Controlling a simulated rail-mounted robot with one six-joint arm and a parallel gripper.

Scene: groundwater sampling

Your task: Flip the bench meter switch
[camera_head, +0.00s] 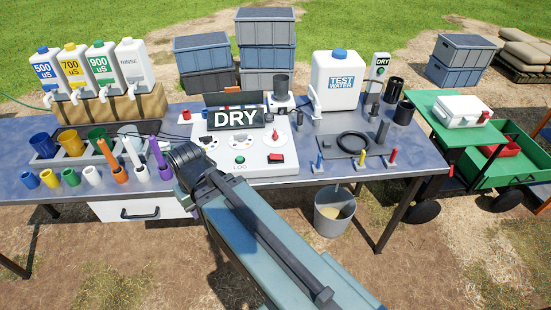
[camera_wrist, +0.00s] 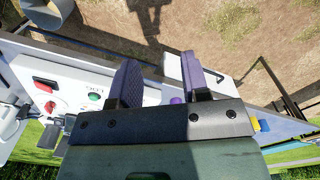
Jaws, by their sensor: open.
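The bench meter (camera_head: 258,172) is a white console with a dark display reading DRY (camera_head: 238,118). A red rocker switch (camera_head: 276,158) sits at its front right, right of a green LOG button (camera_head: 240,160). In the wrist view the red switch (camera_wrist: 45,86) and green button (camera_wrist: 96,97) lie left of my gripper (camera_wrist: 172,82). In the head view the dark end of my arm is just left of the meter, clear of the switch; the fingertips cannot be made out.
Orange (camera_head: 119,174) and purple (camera_head: 165,172) probes stand in holders left of my wrist. Coloured cups line the bench's front left. A mat (camera_head: 340,145) with a black ring lies right of the meter. A grey bucket (camera_head: 335,215) is below the bench's front edge.

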